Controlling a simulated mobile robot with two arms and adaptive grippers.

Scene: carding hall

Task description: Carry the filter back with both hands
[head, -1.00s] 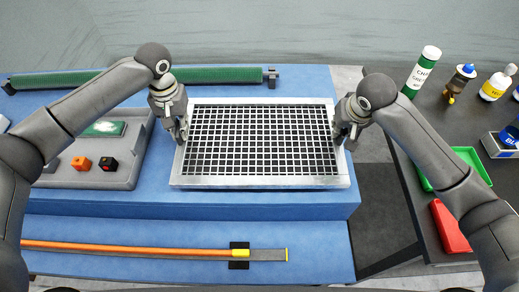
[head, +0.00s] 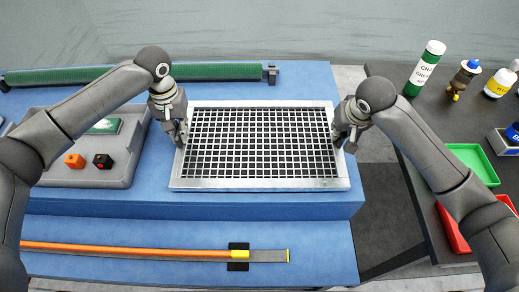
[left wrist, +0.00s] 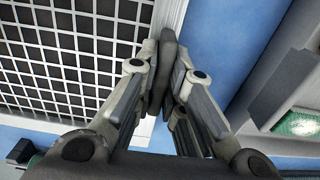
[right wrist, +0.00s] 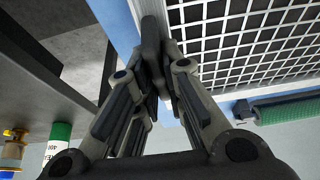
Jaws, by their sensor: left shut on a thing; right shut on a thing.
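The filter (head: 262,185) is a flat rectangular panel with a pale metal frame and a white grid over dark material. It is over the blue bench top; I cannot tell whether it rests on it or is slightly raised. My left gripper (head: 180,138) is shut on the filter's left edge, and the left wrist view shows its fingers (left wrist: 160,88) together at the pale frame. My right gripper (head: 343,140) is shut on the filter's right edge, and the right wrist view shows its fingers (right wrist: 155,75) there.
A grey tray (head: 90,178) with small blocks lies left of the filter. A green roller (head: 215,72) runs behind it. An orange rod (head: 130,249) lies on the lower front step. A dark table (head: 437,115) at right holds bottles, a green tray (head: 473,160) and a red tray (head: 450,232).

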